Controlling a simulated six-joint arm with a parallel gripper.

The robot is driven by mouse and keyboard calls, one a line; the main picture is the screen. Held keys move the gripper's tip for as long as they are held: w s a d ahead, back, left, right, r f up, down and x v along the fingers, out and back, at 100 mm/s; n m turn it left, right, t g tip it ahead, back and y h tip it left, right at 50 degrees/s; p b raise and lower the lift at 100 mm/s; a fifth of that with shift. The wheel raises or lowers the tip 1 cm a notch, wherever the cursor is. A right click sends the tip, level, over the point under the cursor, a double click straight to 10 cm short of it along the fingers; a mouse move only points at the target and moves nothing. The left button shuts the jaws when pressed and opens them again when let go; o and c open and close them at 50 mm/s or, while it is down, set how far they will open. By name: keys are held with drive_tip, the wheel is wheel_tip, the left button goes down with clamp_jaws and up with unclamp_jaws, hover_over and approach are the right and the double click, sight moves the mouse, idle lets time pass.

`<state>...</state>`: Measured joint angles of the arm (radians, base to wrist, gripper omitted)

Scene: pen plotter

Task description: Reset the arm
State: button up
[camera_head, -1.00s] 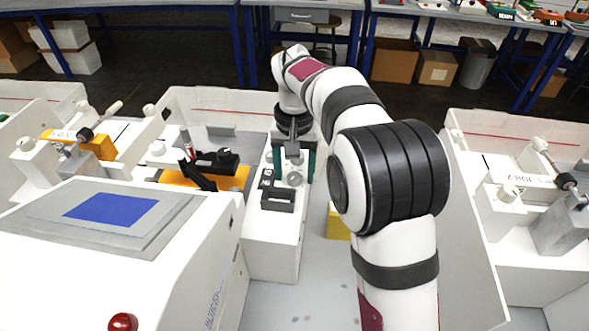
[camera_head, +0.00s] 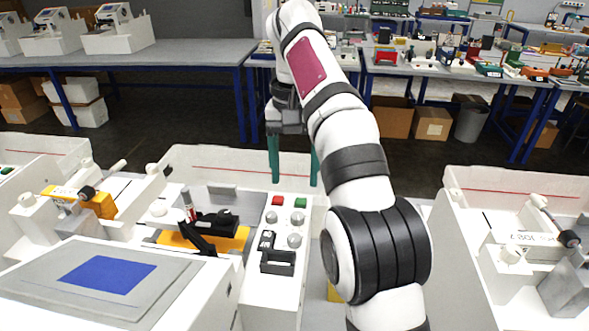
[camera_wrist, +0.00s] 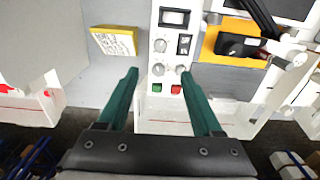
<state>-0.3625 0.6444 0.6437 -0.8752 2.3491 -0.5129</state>
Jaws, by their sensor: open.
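My gripper (camera_head: 293,160) is raised above the far end of the white control panel (camera_head: 262,300). Its two green fingers point down, wide apart, with nothing between them. In the wrist view my gripper (camera_wrist: 165,85) is open, and the panel with its red button (camera_wrist: 176,89), green button (camera_wrist: 157,88) and silver knobs (camera_wrist: 158,69) lies beyond the fingertips. In the head view the red button (camera_head: 278,200) and green button (camera_head: 300,202) sit just below the fingers, apart from them. My arm is extended upward and forward.
Left of the panel stands the plotter with a blue screen (camera_head: 107,274) and an orange part (camera_head: 205,240). A yellow block (camera_wrist: 115,41) lies on the grey surface on the panel's other side. Low white walls (camera_head: 240,165) enclose the station. The air above is clear.

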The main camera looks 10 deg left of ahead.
drive_tip(key=s+d+f+m, duration=0.2)
drive_tip(key=s+d+f, duration=0.1)
drive_tip(key=s+d, duration=0.95)
drive_tip(key=s+f+m+y, duration=0.1)
drive_tip(key=s+f+m, duration=0.1)
drive_tip(key=s+f, duration=0.5)
drive_tip(key=s+f+m+y, duration=0.1)
drive_tip(key=s+f, duration=0.3)
drive_tip(key=s, duration=0.6)
wheel_tip(320, 180, up, 13)
drive_tip(key=m+h, duration=0.2)
drive_tip(key=m, duration=0.3)
hover_over(295, 237)
wheel_tip(295, 237, down, 15)
drive_tip(key=shift+s+r, duration=0.1)
